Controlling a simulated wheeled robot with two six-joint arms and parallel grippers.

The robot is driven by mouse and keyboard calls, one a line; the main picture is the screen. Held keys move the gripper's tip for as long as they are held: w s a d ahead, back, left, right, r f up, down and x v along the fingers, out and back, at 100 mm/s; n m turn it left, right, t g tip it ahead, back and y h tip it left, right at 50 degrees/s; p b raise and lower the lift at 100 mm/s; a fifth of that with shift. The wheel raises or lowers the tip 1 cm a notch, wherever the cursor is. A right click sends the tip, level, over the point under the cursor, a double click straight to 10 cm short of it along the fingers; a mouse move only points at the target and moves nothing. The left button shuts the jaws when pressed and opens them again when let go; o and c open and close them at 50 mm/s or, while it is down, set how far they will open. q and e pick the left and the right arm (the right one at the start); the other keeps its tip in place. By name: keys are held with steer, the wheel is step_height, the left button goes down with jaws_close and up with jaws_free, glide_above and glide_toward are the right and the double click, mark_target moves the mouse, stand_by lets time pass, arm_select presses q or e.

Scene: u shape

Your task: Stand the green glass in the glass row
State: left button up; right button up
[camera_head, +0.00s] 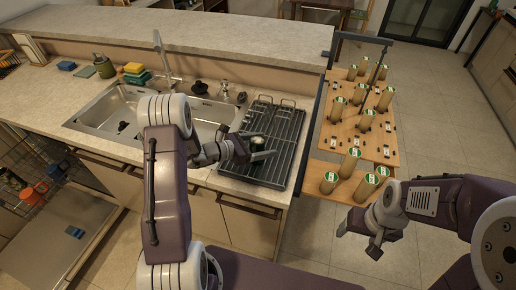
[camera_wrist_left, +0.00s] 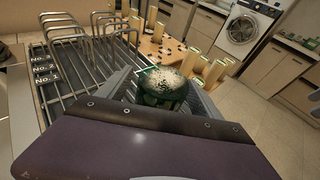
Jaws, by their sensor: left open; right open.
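A dark green glass (camera_head: 257,142) is on the black slatted rack (camera_head: 289,147) beside the sink, near the rack's left part. In the left wrist view the green glass (camera_wrist_left: 163,92) shows a pale speckled round top. My left gripper (camera_head: 256,153) is open, with its fingers on either side of the glass; contact cannot be told. The glass's lower part is hidden by the gripper in the left wrist view. My right gripper (camera_head: 359,236) is open and empty, hanging over the floor in front of the wooden stand.
Wire loops (camera_wrist_left: 92,30) stand on the rack, and number labels (camera_wrist_left: 43,69) lie along its edge. The sink (camera_head: 120,105) with its tap is to the left. A wooden stand (camera_head: 350,140) with several green-topped cylinders is to the right.

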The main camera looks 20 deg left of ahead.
arm_select(q)
steer(key=shift+w+d+f, duration=0.1)
steer(key=shift+w+d, duration=0.1)
steer(key=shift+d, duration=0.1)
steer(key=c, duration=0.7)
jaws_close()
steer(key=shift+r, duration=0.35)
steer(key=s+d+r+b, duration=0.2)
steer(key=s+d+r, duration=0.4)
steer(key=d+r, duration=0.3)
steer(key=shift+s+d+r, duration=0.25)
steer(key=shift+s+r, duration=0.05)
steer(key=shift+r, duration=0.35)
